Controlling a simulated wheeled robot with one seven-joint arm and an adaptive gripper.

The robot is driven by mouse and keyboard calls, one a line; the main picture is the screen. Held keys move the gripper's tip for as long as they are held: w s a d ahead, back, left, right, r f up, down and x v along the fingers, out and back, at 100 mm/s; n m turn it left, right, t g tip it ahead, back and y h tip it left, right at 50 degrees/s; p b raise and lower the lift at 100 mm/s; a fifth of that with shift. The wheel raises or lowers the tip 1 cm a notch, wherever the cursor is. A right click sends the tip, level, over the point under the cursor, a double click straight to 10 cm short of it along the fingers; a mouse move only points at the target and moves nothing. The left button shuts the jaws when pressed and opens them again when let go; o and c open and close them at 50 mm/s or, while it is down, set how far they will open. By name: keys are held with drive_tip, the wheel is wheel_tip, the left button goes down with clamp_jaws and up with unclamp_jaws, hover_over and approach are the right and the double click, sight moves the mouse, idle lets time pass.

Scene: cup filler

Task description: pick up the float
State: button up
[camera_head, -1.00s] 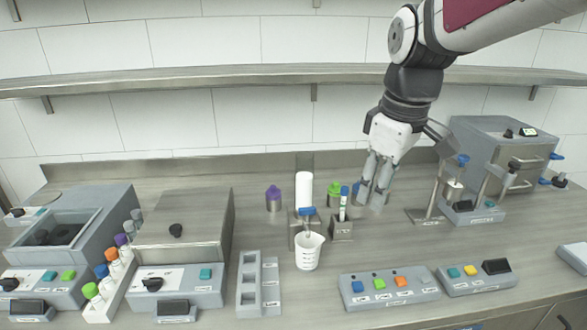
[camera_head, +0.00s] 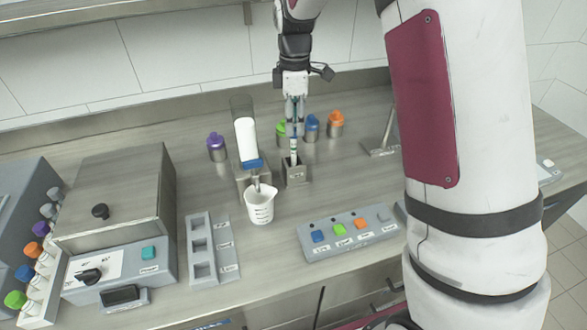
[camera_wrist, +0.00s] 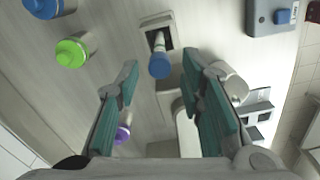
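The float appears to be the slim tube with a blue top in the wrist view (camera_wrist: 159,62); its pale body also shows in the head view (camera_head: 293,152). It stands upright in a small metal holder (camera_head: 296,174), whose square opening shows in the wrist view (camera_wrist: 150,20). My gripper (camera_head: 293,122) points down right over the float. In the wrist view my gripper (camera_wrist: 160,64) has its two teal-padded fingers wide apart, with the blue top between their tips in the picture. I cannot tell how far below the tips the top is.
A white beaker (camera_head: 260,203) stands under a dispenser with a white cylinder (camera_head: 246,140), left of the holder. Green (camera_head: 281,130), blue (camera_head: 312,127) and orange (camera_head: 336,122) capped bottles stand close behind. A button panel (camera_head: 345,232) lies in front.

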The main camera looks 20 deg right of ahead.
sight(293, 160)
drive_tip(key=shift+a+f+p, duration=0.1)
drive_tip(key=shift+f+p, duration=0.55)
drive_tip(key=shift+f, duration=3.3)
clamp_jaws()
